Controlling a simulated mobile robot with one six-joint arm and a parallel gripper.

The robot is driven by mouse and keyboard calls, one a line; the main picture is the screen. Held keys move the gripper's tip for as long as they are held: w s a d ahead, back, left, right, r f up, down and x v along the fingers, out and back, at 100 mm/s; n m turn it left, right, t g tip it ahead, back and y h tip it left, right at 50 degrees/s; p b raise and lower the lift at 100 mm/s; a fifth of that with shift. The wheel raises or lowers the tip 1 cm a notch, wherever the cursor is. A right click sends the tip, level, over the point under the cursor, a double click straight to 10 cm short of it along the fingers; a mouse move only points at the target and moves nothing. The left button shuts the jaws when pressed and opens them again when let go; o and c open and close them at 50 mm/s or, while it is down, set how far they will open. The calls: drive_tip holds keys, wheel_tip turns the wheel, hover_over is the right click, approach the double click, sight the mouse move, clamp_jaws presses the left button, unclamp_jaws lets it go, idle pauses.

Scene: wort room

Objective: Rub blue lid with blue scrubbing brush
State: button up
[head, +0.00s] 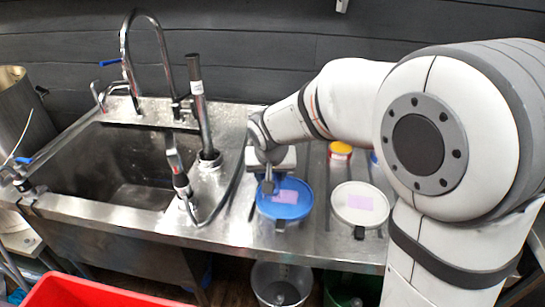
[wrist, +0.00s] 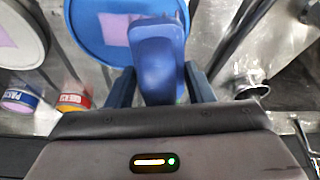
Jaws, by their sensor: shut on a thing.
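The blue lid (head: 292,211) lies on the steel counter with a pink label on it. It also shows at the top of the wrist view (wrist: 88,38), partly covered by the brush. My gripper (wrist: 160,88) is shut on the blue scrubbing brush (wrist: 158,60), which sits between its two fingers. In the head view my gripper (head: 268,184) is at the upper left part of the blue lid, and the brush is hard to make out there. The brush overlaps the lid's edge in the wrist view; I cannot tell whether they touch.
A white lid (head: 343,210) with a pink label lies right of the blue lid. A yellow-topped tub (head: 341,150) stands behind it. The sink (head: 110,165) with taps and a hose is on the left. A red bin (head: 85,292) and a metal bucket (head: 281,284) are below the counter.

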drive_tip(key=shift+r+p, duration=1.1)
drive_tip(key=shift+r, duration=0.95)
